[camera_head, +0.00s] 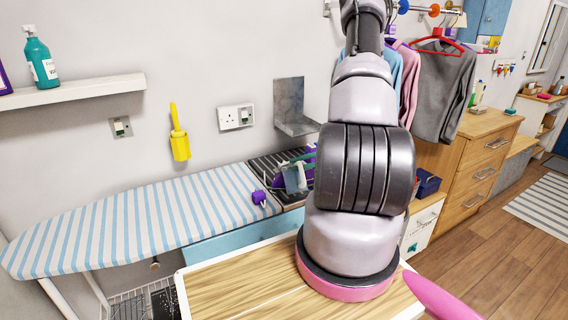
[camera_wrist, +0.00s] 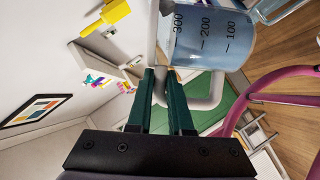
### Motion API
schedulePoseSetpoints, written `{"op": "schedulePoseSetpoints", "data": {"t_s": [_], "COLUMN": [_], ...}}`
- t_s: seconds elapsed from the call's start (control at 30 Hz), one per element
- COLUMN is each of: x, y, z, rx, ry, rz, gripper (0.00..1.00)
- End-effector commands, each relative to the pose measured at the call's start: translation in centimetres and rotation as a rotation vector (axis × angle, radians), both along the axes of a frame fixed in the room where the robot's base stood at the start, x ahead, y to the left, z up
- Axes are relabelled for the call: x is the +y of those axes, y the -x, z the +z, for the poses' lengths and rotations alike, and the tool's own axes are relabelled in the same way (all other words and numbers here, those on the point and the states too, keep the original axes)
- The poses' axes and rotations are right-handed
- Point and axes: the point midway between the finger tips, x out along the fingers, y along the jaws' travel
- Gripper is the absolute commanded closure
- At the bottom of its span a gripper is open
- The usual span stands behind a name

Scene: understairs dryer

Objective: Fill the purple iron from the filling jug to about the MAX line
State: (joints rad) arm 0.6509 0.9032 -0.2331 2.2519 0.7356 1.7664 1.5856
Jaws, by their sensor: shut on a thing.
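The purple iron (camera_head: 280,182) is at the right end of the striped ironing board, on the dark ribbed rest, partly hidden by a grey-blue shape and my arm. Its fill opening and MAX line cannot be made out. The filling jug (camera_wrist: 212,45) is clear bluish, with 100, 200 and 300 marks and a grey handle. In the wrist view, my gripper (camera_wrist: 168,92) has its dark green fingers closed on the handle. The jug looks roughly upright. Its water level is unclear. In the head view my arm hides most of the gripper.
The blue-striped ironing board (camera_head: 120,225) is mostly clear. A small purple object (camera_head: 259,197) lies by the iron. A metal bracket (camera_head: 294,108) is on the wall behind. A wooden worktop (camera_head: 240,285) is in front. Hanging clothes (camera_head: 440,90) are at right.

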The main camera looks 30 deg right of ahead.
Motion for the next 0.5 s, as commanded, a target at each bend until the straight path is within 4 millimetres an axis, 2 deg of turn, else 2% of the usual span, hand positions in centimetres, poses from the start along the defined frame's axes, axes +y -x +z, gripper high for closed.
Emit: {"op": "schedulePoseSetpoints", "data": {"t_s": [0.5], "x": [0.00], "y": [-0.30], "z": [0.60], "rx": [0.045], "ry": [-0.005], "rz": [0.002], "gripper": [1.00]}}
